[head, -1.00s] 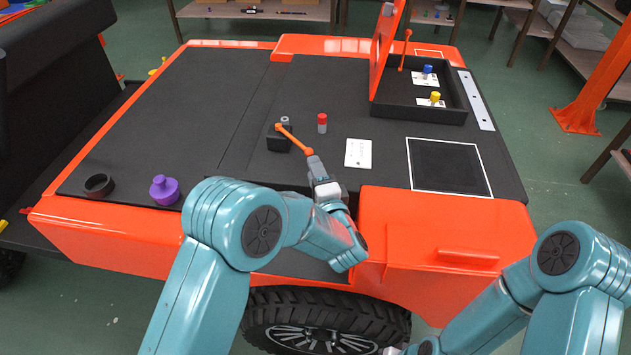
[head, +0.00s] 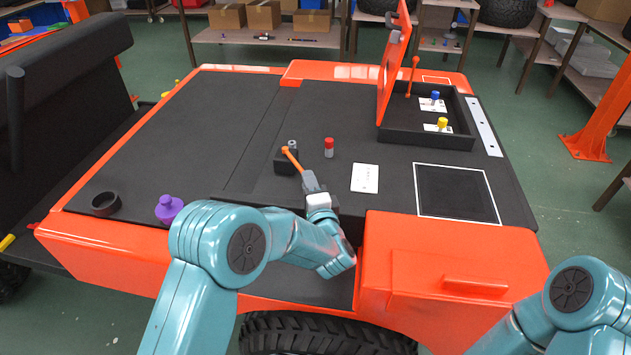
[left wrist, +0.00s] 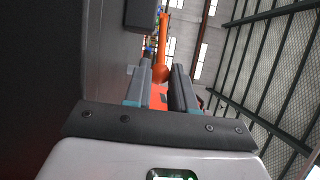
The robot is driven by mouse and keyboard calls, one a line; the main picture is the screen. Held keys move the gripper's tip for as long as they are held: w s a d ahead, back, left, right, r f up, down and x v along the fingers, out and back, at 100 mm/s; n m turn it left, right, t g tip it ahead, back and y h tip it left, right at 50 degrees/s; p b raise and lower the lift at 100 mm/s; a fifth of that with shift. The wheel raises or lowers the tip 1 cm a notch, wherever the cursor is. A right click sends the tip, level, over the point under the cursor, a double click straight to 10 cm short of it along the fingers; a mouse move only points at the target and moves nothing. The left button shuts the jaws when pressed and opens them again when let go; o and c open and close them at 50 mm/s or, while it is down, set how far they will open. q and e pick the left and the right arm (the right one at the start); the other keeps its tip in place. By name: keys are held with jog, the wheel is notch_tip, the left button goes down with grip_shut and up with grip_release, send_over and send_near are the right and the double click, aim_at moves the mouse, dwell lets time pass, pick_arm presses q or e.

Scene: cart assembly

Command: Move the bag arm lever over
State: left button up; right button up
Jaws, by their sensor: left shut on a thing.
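The orange bag arm lever (head: 292,158) stands on a small black block (head: 283,167) on the cart's dark top. It slants from the block toward the front right. My left gripper (head: 309,180) is shut on the lever's free end, just in front of the block. In the left wrist view the orange lever (left wrist: 165,45) runs up from between my left gripper's fingers (left wrist: 161,90). The fingers hide the gripped end. Of my right arm only the links show at the lower right, and its gripper is out of view.
A red-capped cylinder (head: 329,148) and a white card (head: 365,178) are right of the lever. An open black box (head: 455,140) with an orange lid (head: 393,75) stands farther back. A purple knob (head: 168,208) and a black ring (head: 105,203) sit at the left front.

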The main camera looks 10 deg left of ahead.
pick_arm(q)
jog(key=shift+s+a, duration=0.5)
jog(key=shift+a, duration=0.3)
jog(key=shift+s+a, duration=0.4)
jog(key=shift+a, duration=0.5)
jog(key=shift+s+a, duration=0.35)
jog(key=shift+a, duration=0.5)
